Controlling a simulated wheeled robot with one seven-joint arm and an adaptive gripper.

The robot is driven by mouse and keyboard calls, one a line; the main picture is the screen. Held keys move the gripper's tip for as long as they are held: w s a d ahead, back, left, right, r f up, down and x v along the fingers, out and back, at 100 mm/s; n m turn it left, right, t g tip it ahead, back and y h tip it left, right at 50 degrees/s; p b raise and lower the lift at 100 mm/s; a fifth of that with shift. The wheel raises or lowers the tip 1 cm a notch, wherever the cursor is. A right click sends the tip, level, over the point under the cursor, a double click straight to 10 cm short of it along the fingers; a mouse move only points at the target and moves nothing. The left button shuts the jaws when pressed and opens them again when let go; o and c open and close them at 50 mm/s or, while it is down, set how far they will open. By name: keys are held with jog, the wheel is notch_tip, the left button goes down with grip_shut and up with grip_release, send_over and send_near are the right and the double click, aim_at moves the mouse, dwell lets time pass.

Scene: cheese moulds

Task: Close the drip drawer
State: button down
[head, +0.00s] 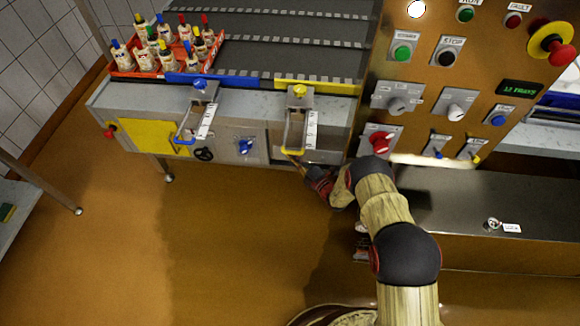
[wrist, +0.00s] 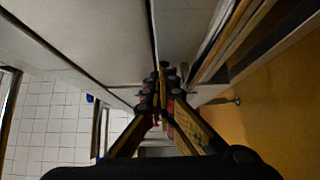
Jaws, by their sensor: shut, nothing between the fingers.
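I cannot tell for certain which part is the drip drawer. A long steel-topped front section (head: 450,200) below the control panel, with a small round fitting (head: 492,224) and white tag, is one drawer-like part. My gripper (head: 291,159) is low in front of the conveyor machine, at the lower edge of its grey front, left of the control panel. In the wrist view my gripper (wrist: 162,78) is shut and empty, its fingertips near the narrow gap between grey panels. Whether the tips touch a panel is unclear. My forearm hides part of the machine's lower front.
The control panel (head: 455,85) stands above right with buttons and knobs. Two levered clamps (head: 200,105) (head: 297,108) stick out from the conveyor front. A red crate (head: 150,71) of bottles stands at upper left. The orange floor (head: 190,240) is clear at lower left.

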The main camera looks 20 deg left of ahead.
jog(key=shift+w+d+r, duration=0.1)
jog(key=shift+w+r, duration=0.05)
jog(key=shift+r, duration=0.05)
jog(key=shift+d, duration=0.35)
jog(key=v, duration=0.7)
jog(key=shift+s+a+f, duration=0.2)
jog(key=shift+s+a, duration=0.05)
jog(key=shift+s, duration=0.05)
